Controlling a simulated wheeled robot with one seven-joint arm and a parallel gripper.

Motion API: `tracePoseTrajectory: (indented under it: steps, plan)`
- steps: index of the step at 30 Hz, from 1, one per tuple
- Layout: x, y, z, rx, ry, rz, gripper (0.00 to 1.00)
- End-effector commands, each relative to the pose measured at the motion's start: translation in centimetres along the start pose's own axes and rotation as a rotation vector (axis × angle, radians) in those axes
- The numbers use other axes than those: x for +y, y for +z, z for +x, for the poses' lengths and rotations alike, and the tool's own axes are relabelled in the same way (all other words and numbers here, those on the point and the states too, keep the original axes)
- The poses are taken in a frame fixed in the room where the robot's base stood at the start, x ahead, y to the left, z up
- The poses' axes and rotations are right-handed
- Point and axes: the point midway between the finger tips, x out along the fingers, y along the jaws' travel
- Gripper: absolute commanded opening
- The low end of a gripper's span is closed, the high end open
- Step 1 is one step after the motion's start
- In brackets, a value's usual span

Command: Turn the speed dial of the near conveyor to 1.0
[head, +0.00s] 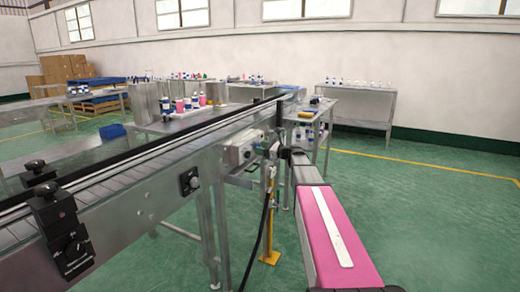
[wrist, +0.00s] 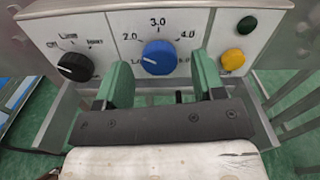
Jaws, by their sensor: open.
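The blue speed dial (wrist: 160,58) is on a pale control panel (wrist: 215,42) in the wrist view. Labels 2.0, 3.0 and 4.0 run around the top. My gripper (wrist: 160,66) is open, with one green finger on each side of the dial. Clear gaps show between fingers and dial; contact cannot be told. In the head view my gripper (head: 271,151) is beside the control box (head: 238,151) on the near conveyor (head: 150,160).
A black selector knob (wrist: 75,67) is left of the dial. A green button (wrist: 247,25) and a yellow button (wrist: 233,56) are at the right. A yellow post (head: 270,220) stands below my gripper. Open green floor (head: 430,210) lies at the right.

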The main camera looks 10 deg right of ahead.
Motion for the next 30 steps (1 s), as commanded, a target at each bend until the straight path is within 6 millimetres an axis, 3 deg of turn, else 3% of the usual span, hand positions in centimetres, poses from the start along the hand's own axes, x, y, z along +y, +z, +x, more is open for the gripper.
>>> tracePoseTrajectory:
  steps: [4, 13, 14, 18, 30]
  plan:
    - [0.0, 0.0, 1.06, 0.0, 0.0, 0.0, 0.63]
    - [0.02, 0.01, 1.22, 0.0, 0.0, 0.0, 0.63]
    - [0.03, 0.0, 1.22, 0.0, 0.0, 0.0, 0.59]
    - [0.03, 0.01, 1.21, 0.0, 0.0, 0.0, 0.14]
    - [0.05, 0.0, 1.19, 0.0, 0.0, -0.046, 0.14]
